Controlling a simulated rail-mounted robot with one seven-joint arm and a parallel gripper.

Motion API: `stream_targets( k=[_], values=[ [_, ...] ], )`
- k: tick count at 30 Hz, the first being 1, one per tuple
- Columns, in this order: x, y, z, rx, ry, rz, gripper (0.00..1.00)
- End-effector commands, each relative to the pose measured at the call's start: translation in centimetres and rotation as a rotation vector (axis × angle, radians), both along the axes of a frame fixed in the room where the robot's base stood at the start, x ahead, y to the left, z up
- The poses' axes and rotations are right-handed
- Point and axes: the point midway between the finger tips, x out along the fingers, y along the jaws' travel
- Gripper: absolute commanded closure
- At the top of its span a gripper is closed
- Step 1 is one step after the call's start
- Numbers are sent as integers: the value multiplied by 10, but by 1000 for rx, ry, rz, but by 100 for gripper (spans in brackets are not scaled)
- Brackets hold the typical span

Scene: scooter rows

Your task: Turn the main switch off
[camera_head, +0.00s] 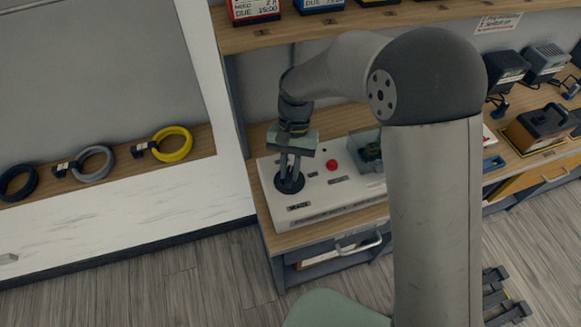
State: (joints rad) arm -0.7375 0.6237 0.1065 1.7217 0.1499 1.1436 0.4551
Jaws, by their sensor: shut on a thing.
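The white control panel (340,206) lies on the wooden bench. At its left end is a round black main switch (289,183) with a label in front of it. My gripper (290,175) points down over this switch and is shut on its handle, between the fingers. The fingers hide most of the handle, so its exact angle cannot be made out. A red button (332,165) sits on the panel to the right of the gripper.
My arm hides the panel's right part. A dark device (368,152) stands behind the panel. Grey coiled cable (93,163) and yellow coiled cable (173,145) lie on the left shelf. A dark battery-like unit (541,126) sits at right. A shelf overhangs behind the gripper.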

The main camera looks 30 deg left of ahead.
Motion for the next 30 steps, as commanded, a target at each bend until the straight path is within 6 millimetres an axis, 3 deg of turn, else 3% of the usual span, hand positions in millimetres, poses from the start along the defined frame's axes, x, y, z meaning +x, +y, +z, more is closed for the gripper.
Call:
stream_targets(
  k=[15, 30],
  values=[
    [-1, 3, 1, 2, -2, 404, 100],
    [-1, 4, 1, 2, -3, 524, 100]
  ],
)
